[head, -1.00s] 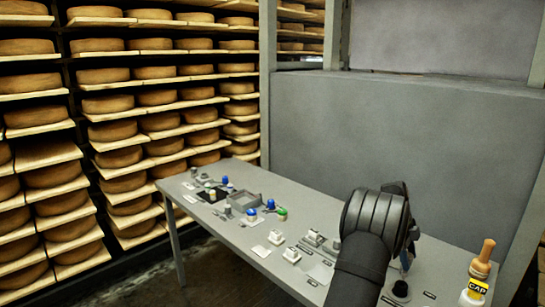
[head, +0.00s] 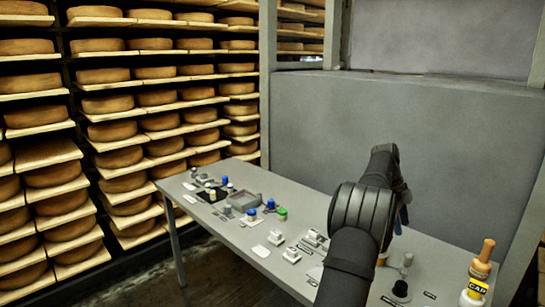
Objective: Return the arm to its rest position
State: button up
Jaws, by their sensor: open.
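My gripper (head: 403,215) hangs at the far end of my black arm, above the right part of the grey table (head: 222,238). It is mostly hidden behind my wrist. It is open, and I see nothing held in it. It looks clear of the tabletop and of the small parts there.
Small blocks, a grey tray (head: 244,200) and blue and green knobs (head: 282,213) stand along the table. Cheese shelves (head: 110,148) line the left.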

send_near(409, 254)
jog(key=x, duration=1)
jog(key=shift+f, duration=0.25)
jog(key=d+n+t, duration=0.5)
jog(key=d+n, duration=0.2)
jog(key=n, duration=0.8)
jog(key=shift+w+t+h, duration=0.3)
jog(key=shift+w, duration=0.15)
jog(key=shift+o, duration=0.4)
